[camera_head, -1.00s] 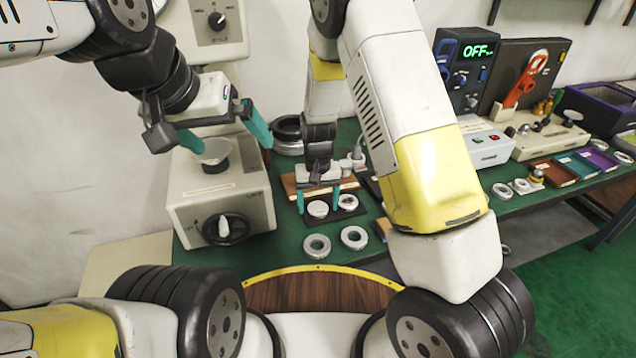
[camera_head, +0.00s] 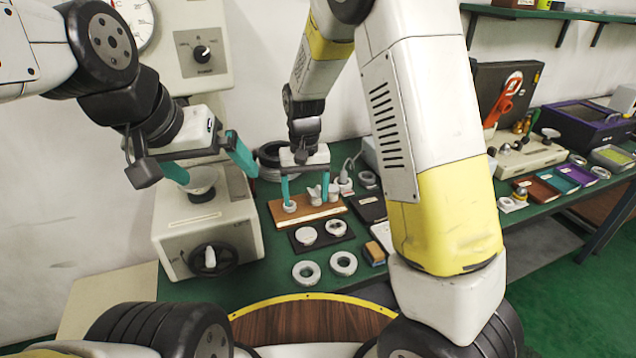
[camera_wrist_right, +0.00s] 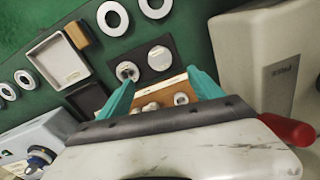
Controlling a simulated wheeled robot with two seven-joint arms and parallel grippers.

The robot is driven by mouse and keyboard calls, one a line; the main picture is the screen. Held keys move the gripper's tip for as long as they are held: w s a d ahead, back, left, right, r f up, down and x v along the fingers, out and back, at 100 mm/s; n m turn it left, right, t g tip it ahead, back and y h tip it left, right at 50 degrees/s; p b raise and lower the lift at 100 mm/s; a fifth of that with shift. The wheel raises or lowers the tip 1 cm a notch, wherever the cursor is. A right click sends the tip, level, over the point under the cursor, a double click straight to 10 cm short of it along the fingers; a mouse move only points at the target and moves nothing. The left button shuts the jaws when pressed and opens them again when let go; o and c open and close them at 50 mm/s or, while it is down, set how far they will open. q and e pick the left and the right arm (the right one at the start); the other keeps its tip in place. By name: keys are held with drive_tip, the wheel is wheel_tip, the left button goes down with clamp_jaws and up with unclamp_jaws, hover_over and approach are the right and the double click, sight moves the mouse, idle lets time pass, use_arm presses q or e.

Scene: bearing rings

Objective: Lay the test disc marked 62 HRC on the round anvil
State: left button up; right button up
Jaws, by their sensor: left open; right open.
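Two test discs lie on a black mat: a plain pale one (camera_head: 305,235) on the left and one with a darker centre (camera_head: 336,228) on the right. Both also show in the right wrist view, the plain one (camera_wrist_right: 160,58) and the darker one (camera_wrist_right: 127,71). I cannot read any mark on them. My right gripper (camera_head: 305,194) is open and empty, above the wooden board behind the mat.
The wooden board (camera_head: 325,211) carries several small pieces. Two bearing rings (camera_head: 306,272) (camera_head: 343,264) lie in front of the mat. The tester body (camera_head: 205,225) stands at left. A wood-and-grey block (camera_head: 375,252) lies right of the mat. Coloured trays (camera_head: 566,178) are far right.

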drive_tip(key=s+d+r+t+y, duration=0.1)
drive_tip(key=s+d+r, duration=0.25)
drive_tip(key=r, duration=0.35)
drive_tip(key=s+d+r+t+y, duration=0.1)
drive_tip(key=s+d+r+y, duration=0.2)
drive_tip(key=r, duration=0.4)
drive_tip(key=s+d+r+t+h, duration=0.1)
drive_tip(key=s+d+r+t, duration=0.1)
drive_tip(key=s, duration=0.4)
drive_tip(key=s+d+r+m+t, duration=0.1)
drive_tip(key=s+d+r+t, duration=0.1)
drive_tip(key=s+d+r, duration=0.2)
drive_tip(key=s+d, duration=0.1)
drive_tip(key=s, duration=0.2)
drive_tip(key=shift+d+r+h, duration=0.3)
drive_tip(key=shift+h, duration=0.1)
use_arm(q)
drive_tip(key=shift+c, duration=0.4)
